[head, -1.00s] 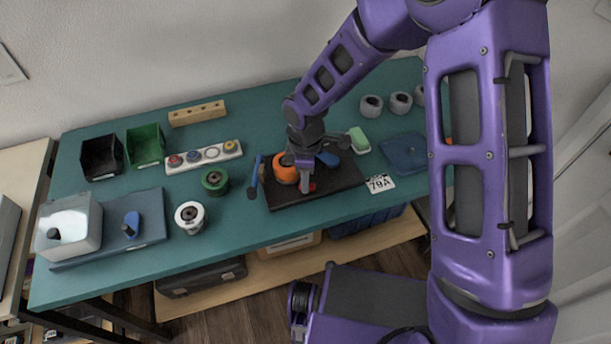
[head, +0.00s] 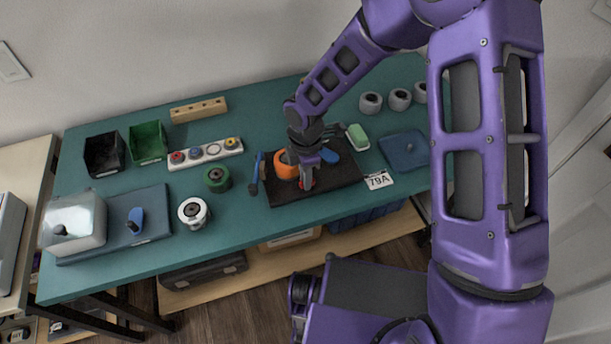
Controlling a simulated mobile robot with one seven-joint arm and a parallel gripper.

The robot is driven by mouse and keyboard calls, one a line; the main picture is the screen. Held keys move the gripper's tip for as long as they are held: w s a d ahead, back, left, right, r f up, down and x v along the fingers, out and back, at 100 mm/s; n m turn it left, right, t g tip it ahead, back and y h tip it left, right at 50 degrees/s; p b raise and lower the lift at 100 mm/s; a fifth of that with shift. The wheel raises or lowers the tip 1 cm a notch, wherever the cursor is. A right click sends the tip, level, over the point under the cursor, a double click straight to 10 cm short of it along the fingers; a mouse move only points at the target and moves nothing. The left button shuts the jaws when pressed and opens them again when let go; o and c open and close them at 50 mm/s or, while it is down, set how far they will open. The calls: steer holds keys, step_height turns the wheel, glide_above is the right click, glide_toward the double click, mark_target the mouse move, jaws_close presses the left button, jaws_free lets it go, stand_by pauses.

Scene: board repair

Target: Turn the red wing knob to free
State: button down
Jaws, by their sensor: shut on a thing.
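The red wing knob (head: 311,186) sits low on the dark board (head: 338,184) at the table's middle right. Only a small red part of it shows below my gripper (head: 307,182). My gripper points down over the knob and is shut on it; the fingers hide most of the knob, so its angle cannot be told. An orange round part (head: 285,166) stands on the board just left of my gripper. A blue part (head: 331,156) lies on the board behind it.
A blue-handled tool (head: 256,172) lies at the board's left edge. A white 79A label (head: 379,180) is at its right.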

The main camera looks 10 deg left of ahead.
steer(key=c, duration=0.8)
jaws_free()
steer(key=shift+c, duration=0.2)
step_height(320, 180, up, 18)
steer(key=p, duration=0.1)
steer(key=shift+f, duration=0.25)
steer(key=shift+w, duration=0.1)
